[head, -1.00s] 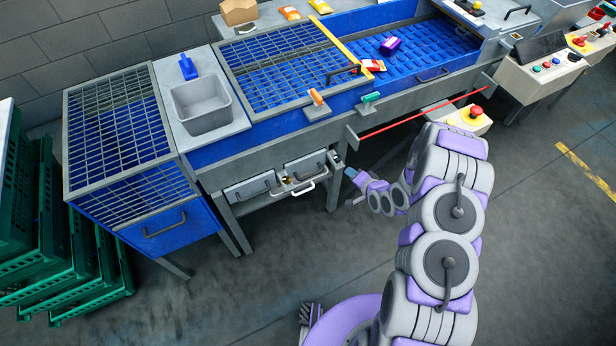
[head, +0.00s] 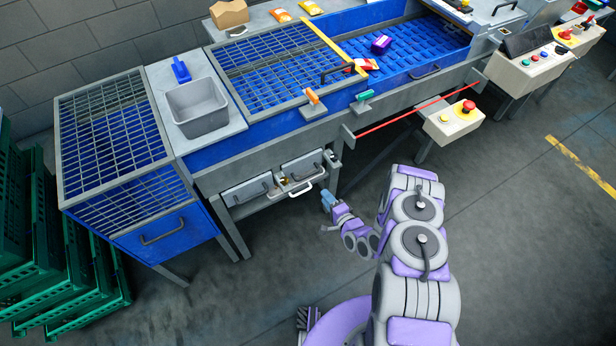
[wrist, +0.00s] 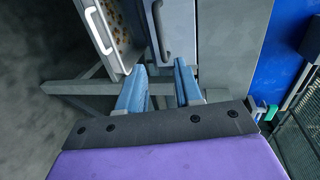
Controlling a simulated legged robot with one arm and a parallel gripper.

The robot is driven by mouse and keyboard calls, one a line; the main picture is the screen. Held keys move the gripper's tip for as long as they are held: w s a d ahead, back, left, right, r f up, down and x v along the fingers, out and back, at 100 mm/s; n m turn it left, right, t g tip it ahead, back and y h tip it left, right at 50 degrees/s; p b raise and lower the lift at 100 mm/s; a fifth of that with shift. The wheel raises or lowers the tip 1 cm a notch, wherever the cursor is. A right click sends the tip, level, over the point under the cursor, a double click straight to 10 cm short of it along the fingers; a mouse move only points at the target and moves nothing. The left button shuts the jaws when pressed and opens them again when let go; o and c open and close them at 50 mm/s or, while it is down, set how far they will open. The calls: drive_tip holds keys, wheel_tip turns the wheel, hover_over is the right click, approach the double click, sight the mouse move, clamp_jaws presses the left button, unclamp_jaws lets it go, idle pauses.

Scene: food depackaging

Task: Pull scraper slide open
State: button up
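Under the blue sorting line are two grey fronts with dark handles, a left one (head: 247,190) and a right one (head: 302,166). A tray with a white handle (head: 301,188) sticks out below the right one. In the wrist view the white handle (wrist: 101,27) is at upper left, with brown bits in its tray. A dark handle (wrist: 161,32) on a grey front is straight ahead. No label shows which part is the scraper slide. My gripper (wrist: 160,68) is open and empty, its blue fingers apart, short of the dark handle. In the head view my gripper (head: 327,199) is just right of the white handle.
An orange handle (head: 312,96) and a green handle (head: 364,96) sit on the line's front rail. Green crates (head: 75,255) stand at left. The floor in front is clear.

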sight(308, 175)
drive_tip(key=b+x, duration=0.3)
drive_tip(key=x, duration=1.1)
drive_tip(key=shift+w+a+f+b, duration=0.1)
drive_tip(key=shift+w+a+b, duration=0.05)
drive_tip(key=shift+b, duration=0.25)
clamp_jaws()
